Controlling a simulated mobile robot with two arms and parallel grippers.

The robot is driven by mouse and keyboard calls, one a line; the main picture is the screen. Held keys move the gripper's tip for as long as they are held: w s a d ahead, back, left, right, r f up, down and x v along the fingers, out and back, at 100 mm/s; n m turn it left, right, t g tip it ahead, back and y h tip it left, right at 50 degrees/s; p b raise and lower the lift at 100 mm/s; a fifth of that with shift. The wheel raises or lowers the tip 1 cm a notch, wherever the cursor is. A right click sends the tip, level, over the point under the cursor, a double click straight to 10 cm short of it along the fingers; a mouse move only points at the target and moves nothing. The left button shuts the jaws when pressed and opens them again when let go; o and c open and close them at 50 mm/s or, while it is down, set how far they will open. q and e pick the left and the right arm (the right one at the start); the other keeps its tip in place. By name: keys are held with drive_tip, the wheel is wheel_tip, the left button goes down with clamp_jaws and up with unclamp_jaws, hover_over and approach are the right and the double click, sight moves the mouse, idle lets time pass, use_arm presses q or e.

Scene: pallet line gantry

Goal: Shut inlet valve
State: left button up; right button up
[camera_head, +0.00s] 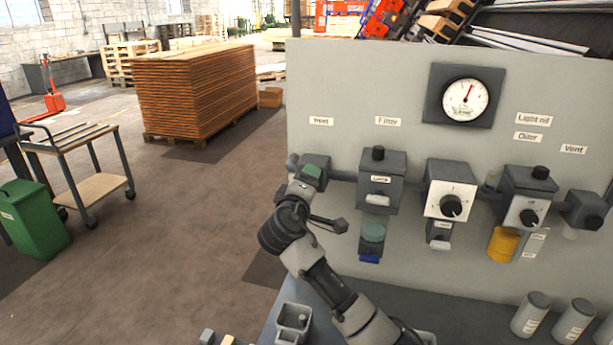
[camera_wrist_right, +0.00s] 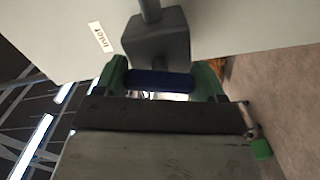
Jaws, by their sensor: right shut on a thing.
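The inlet valve is a dark grey block on the left of the panel, below the "Inlet" label (camera_head: 321,121). In the right wrist view its body (camera_wrist_right: 157,38) sits on a pipe, with a blue handle (camera_wrist_right: 158,82) at its near side. My right gripper (camera_head: 309,172) reaches up to the valve. In the right wrist view its green fingers (camera_wrist_right: 160,84) stand on both sides of the blue handle and are shut on it. My left gripper is not in view.
To the right along the pipe are the filter unit (camera_head: 380,187), a dial regulator (camera_head: 450,190), an oiler (camera_head: 527,190) with a yellow bowl and a vent block (camera_head: 584,209). A gauge (camera_head: 466,99) is above. Grey canisters (camera_head: 530,314) stand on the bench. The floor at left is mostly open.

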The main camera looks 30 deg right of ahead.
drive_tip(key=shift+n+p, duration=1.35)
drive_tip(key=shift+n, duration=0.35)
drive_tip(key=o, duration=0.9)
drive_tip(key=shift+a, duration=0.1)
